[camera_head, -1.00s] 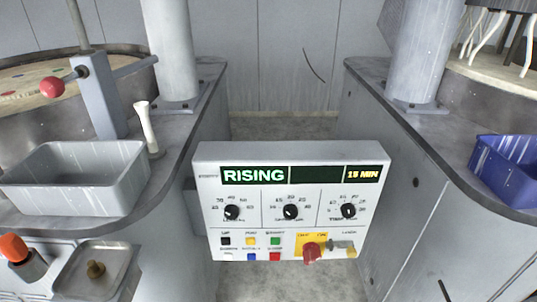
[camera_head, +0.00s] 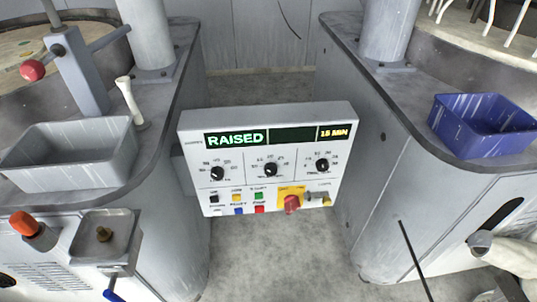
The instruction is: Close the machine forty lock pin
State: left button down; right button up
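A white control panel (camera_head: 262,160) hangs between two grey machines. Its display reads RAISED and 15 MIN. A red knob (camera_head: 291,204) sits on its yellow plate, with a small grey switch (camera_head: 318,196) beside it. An orange-capped plunger (camera_head: 24,224) stands out from the left machine's front. A grey round knob (camera_head: 480,240) sits at a dark slot on the right machine's front. Which part is the machine forty lock pin I cannot tell; no machine number is readable.
A grey bin (camera_head: 120,160) and white brush (camera_head: 128,98) stand on the left machine's ledge. A blue bin (camera_head: 485,138) stands on the right ledge. Open floor (camera_head: 285,255) lies between the machines.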

aim_at(32, 69)
jog(key=k+j+u, duration=0.15)
jog(key=u, duration=1.05)
